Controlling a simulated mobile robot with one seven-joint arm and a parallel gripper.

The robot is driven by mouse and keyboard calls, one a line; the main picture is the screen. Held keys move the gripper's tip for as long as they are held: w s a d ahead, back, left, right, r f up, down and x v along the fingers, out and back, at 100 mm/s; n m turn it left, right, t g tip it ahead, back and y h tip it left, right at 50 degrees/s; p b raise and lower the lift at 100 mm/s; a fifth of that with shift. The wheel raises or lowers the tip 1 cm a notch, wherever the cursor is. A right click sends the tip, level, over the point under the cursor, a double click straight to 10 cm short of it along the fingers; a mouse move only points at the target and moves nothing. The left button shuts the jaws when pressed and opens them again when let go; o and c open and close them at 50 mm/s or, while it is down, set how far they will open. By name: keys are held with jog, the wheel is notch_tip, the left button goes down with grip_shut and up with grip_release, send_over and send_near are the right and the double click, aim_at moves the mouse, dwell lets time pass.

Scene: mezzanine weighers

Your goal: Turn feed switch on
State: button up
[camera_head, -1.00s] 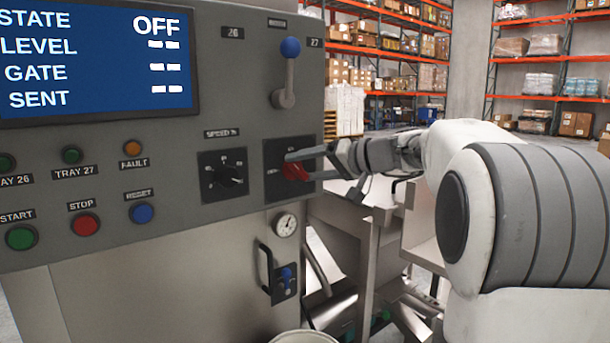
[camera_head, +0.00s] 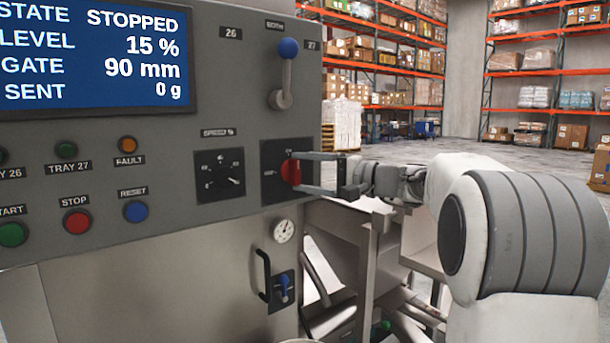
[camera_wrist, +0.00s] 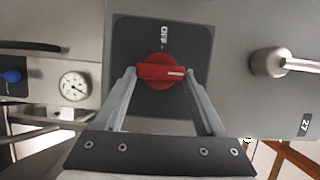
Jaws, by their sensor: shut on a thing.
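The feed switch, a red rotary knob (camera_head: 291,172) on a dark square plate, sits at the right end of the grey panel. It also shows in the wrist view (camera_wrist: 159,72), with its white mark pointing right there and an "OFF" label beside it. My gripper (camera_head: 293,172) is shut on the knob, one finger on each side; its two fingers also show in the wrist view (camera_wrist: 160,75). The display (camera_head: 95,55) reads STOPPED, LEVEL 15 %, GATE 90 mm, SENT 0 g.
A blue-tipped lever (camera_head: 288,75) stands above the switch. A speed dial (camera_head: 221,175) is left of it. Green, red and blue buttons (camera_head: 76,222) are lower left. A gauge (camera_head: 284,230) and a small blue valve handle (camera_head: 284,288) are below. Metal framework stands below my arm.

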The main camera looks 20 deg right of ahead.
dwell(0.4)
jog(key=o, duration=1.3)
jog(key=p+v, duration=0.1)
jog(key=v, duration=1.6)
jog(key=shift+s+d, duration=0.15)
jog(key=shift+d, duration=0.05)
